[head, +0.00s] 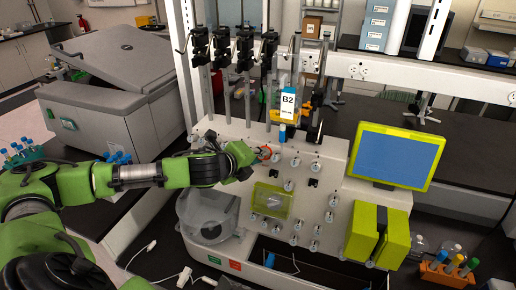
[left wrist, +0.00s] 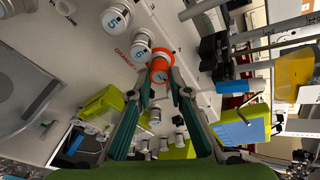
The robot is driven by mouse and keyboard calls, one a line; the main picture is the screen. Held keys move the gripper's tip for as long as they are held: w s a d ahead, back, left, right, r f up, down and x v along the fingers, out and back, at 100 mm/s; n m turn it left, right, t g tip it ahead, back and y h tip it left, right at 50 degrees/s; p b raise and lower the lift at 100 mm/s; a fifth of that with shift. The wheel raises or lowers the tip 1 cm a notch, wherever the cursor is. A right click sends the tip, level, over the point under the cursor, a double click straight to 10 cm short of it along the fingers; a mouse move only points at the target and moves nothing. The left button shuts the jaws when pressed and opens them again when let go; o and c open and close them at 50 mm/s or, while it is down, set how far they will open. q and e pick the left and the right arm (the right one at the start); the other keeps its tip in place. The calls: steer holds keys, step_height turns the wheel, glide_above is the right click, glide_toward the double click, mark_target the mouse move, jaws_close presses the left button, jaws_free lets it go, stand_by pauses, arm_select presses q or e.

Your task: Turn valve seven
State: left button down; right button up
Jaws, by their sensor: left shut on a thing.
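The cell processor (head: 325,160) is a white panel with several small round valves on its front. In the left wrist view, white valves marked 5 (left wrist: 115,18) and 6 (left wrist: 141,44) stand in a row with a valve with an orange ring (left wrist: 160,66). The orange-ringed valve is third in that row; I cannot read its number clearly. My left gripper (left wrist: 160,82) is shut on this valve, with a teal finger on each side. In the head view, the left gripper (head: 259,155) reaches the panel at the orange ring (head: 266,152). My right gripper is not in view.
A blue-screened monitor (head: 396,157) in a yellow-green frame is at the panel's right. A yellow-green window (head: 271,201) and box (head: 377,236) are lower down. Tube racks stand at left (head: 22,156) and right (head: 447,273).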

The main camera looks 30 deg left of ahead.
arm_select(q)
steer(key=shift+m, duration=1)
steer(key=c, duration=1.9)
jaws_free()
steer(key=shift+w+f, duration=0.1)
steer(key=shift+w, duration=0.05)
steer(key=v, duration=1.2)
steer(key=shift+w+d+r, duration=0.1)
steer(key=shift+w+r, duration=0.05)
steer(key=shift+r, duration=0.1)
